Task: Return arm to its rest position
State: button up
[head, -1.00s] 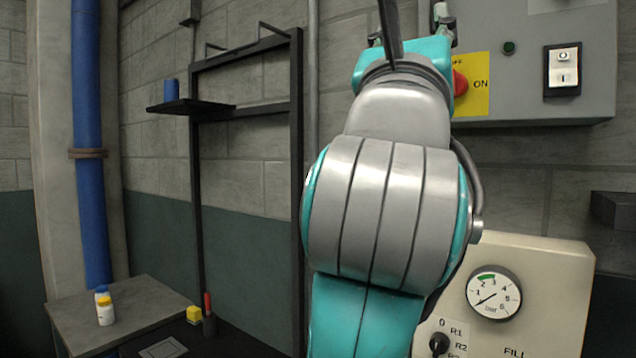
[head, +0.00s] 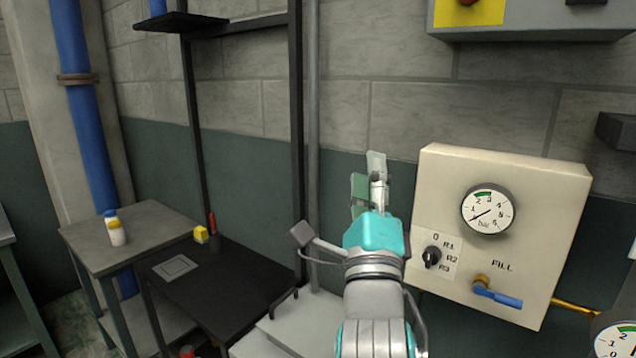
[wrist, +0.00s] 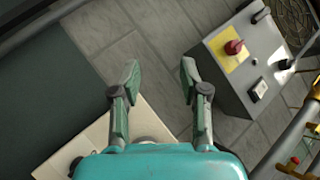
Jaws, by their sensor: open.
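My gripper (head: 368,180) is in the middle of the head view, raised in front of the wall, just left of the cream gauge panel (head: 540,190). In the wrist view my gripper (wrist: 160,80) shows two green fingers spread apart with nothing between them. The wrist view looks along the fingers toward the block wall. The gripper appears clear of the panel.
The panel carries a gauge (head: 487,209), a selector knob (head: 432,257) and a blue-handled valve (head: 497,293). A grey switch box (wrist: 250,60) is on the wall.

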jog(key=s+d+f+n+g+y, duration=0.15)
jog(key=f+n, duration=0.25)
jog(key=f, duration=0.7)
jog(key=s+d+f+n+g+y, duration=0.15)
jog(key=f+n, duration=0.25)
jog(key=f, duration=0.6)
jog(key=s+d+f+n+g, duration=0.1)
jog(key=s+f+n, duration=0.2)
jog(key=s+f, duration=0.35)
jog(key=s+d+f+n+g, duration=0.1)
jog(key=s+d+f+n, duration=0.2)
jog(key=f, duration=0.6)
jog(key=s+d+f+n+g, duration=0.1)
jog(key=s+f+n, duration=0.2)
jog(key=s, duration=0.7)
jog(key=s+d+f+n+g, duration=0.2)
jog(key=s+f+n, duration=0.1)
jog(key=s, duration=0.8)
jog(key=s+d+f+n+g+h, duration=0.1)
jog(key=s+f, duration=0.4)
jog(key=s, duration=0.6)
jog(key=shift+d+f+n+g, duration=0.25)
jog(key=shift+n+g, duration=0.25)
jog(key=shift+n, duration=0.4)
jog(key=shift+s, duration=0.1)
